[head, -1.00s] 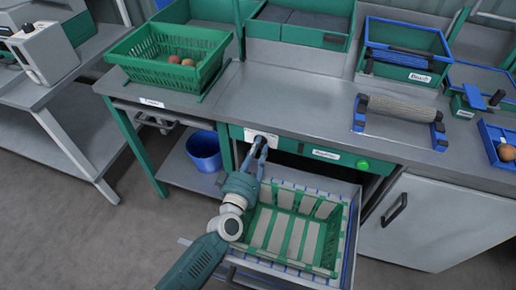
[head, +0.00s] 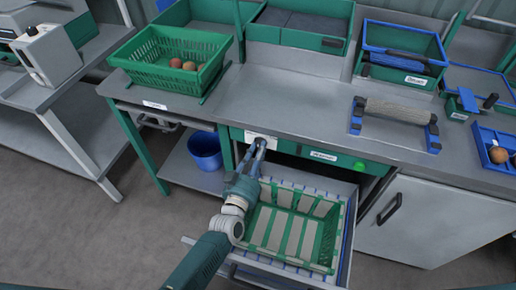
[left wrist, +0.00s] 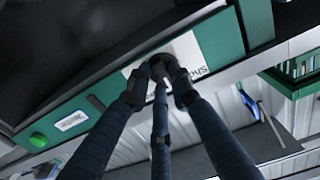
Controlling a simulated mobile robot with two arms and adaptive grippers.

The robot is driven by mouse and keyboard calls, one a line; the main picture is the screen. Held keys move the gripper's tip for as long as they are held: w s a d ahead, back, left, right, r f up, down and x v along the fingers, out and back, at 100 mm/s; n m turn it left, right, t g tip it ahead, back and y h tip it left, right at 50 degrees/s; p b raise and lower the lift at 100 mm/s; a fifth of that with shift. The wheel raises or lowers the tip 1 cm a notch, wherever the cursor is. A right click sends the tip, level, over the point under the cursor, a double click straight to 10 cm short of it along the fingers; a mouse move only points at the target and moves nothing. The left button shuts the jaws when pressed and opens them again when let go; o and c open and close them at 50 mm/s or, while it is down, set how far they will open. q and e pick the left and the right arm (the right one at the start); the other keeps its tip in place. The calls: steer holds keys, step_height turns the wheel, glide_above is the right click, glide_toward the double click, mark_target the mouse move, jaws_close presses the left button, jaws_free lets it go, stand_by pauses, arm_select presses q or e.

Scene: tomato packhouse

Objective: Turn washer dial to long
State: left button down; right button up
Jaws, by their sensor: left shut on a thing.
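The washer's green front panel (head: 285,146) runs under the worktop edge. A white dial plate (head: 251,135) shows on its left part, with my left gripper (head: 262,142) in front of it. In the left wrist view my left gripper (left wrist: 160,75) is shut on the dark washer dial (left wrist: 160,60), which its fingers mostly cover. The white plate (left wrist: 189,52) beside the dial carries partly hidden lettering that begins "Sho". I cannot tell where the dial points. My right gripper is not in view.
Below the panel, a drawer (head: 345,262) stands pulled out with a green slatted basket (head: 328,245) in it. A green button (head: 359,166) is on the panel's right. A blue bucket (head: 205,150) stands on the lower shelf at left. A green crate (head: 150,72) of tomatoes is above.

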arm_select(q)
steer(key=shift+f+m+p, duration=0.1)
steer(key=shift+m+p, duration=0.25)
steer(key=shift+m, duration=3.75)
steer(key=shift+a, duration=0.1)
steer(key=c, duration=1.5)
jaws_free()
steer(key=shift+w+f, duration=0.1)
steer(key=shift+c, duration=0.2)
